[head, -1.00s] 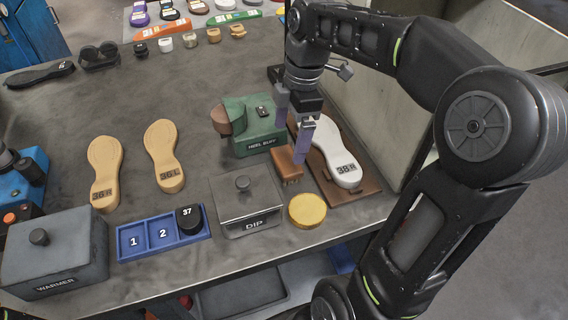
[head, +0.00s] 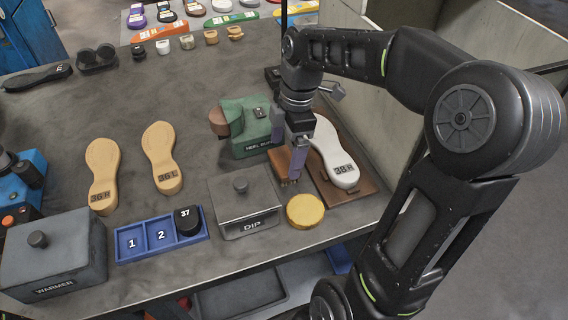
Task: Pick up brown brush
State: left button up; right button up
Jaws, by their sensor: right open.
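The brown brush (head: 281,160) is a small block with bristles at its near end. It stands on the bench between the green heel buffer and the white sole marked 38R. My right gripper (head: 287,158) points down over the brush, open, with its fingers at the brush; one finger partly covers it. Whether the fingers touch it I cannot tell. My left gripper is not in view.
The green buffer (head: 247,127) stands close on the left. The white sole (head: 335,155) lies on a brown board (head: 367,187) on the right. The grey DIP box (head: 241,207) and a yellow round pad (head: 305,210) are in front.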

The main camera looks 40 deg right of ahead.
aim_at(284, 160)
jog(key=f, duration=0.3)
jog(key=shift+a+f, duration=0.2)
jog(key=shift+f, duration=0.05)
jog(key=shift+c, duration=0.3)
jog(key=c, duration=1)
notch_tip(284, 160, up, 10)
jog(key=shift+r, duration=0.1)
dwell(0.6)
